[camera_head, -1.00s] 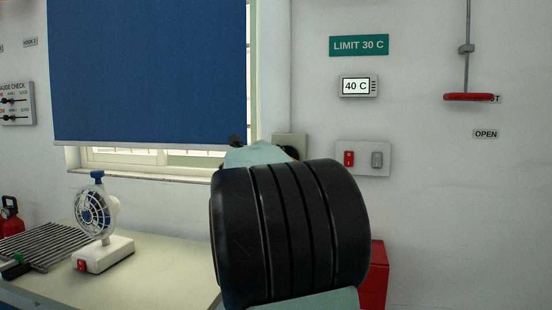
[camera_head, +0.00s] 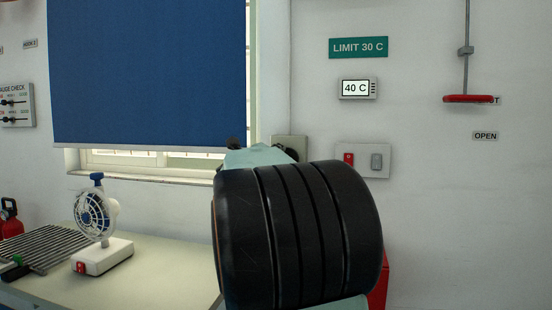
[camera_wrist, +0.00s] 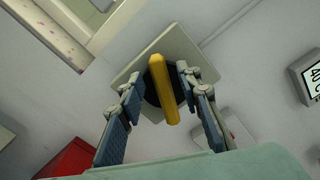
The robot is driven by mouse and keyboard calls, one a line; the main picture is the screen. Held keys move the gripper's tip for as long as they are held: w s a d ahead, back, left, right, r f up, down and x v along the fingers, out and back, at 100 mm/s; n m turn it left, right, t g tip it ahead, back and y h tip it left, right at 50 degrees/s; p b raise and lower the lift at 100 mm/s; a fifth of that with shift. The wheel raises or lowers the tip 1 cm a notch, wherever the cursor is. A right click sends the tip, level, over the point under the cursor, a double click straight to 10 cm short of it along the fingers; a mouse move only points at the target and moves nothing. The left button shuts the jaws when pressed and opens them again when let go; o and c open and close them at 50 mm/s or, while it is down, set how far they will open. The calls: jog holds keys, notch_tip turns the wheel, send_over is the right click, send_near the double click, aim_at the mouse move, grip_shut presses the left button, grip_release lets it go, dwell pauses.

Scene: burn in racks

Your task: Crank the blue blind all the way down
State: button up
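The blue blind (camera_head: 148,75) hangs over most of the window in the head view. A strip of window shows below its bottom edge. The crank is seen in the wrist view: a yellow handle (camera_wrist: 163,90) in front of a dark round hub on a pale square wall plate (camera_wrist: 186,52). The plate also shows partly in the head view (camera_head: 290,143), behind my arm. My gripper (camera_wrist: 163,88) is open, with one finger on each side of the yellow handle and gaps visible. My arm hides the handle and fingers in the head view.
A white fan (camera_head: 96,225) and a metal rack (camera_head: 45,248) stand on the table (camera_head: 165,270). A switch panel (camera_head: 363,160) and a 40 C display (camera_head: 357,89) are on the wall to the right. A red box (camera_head: 380,280) is behind my arm.

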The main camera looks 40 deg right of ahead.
jog(key=v, duration=1.1)
jog(key=shift+r, duration=0.15)
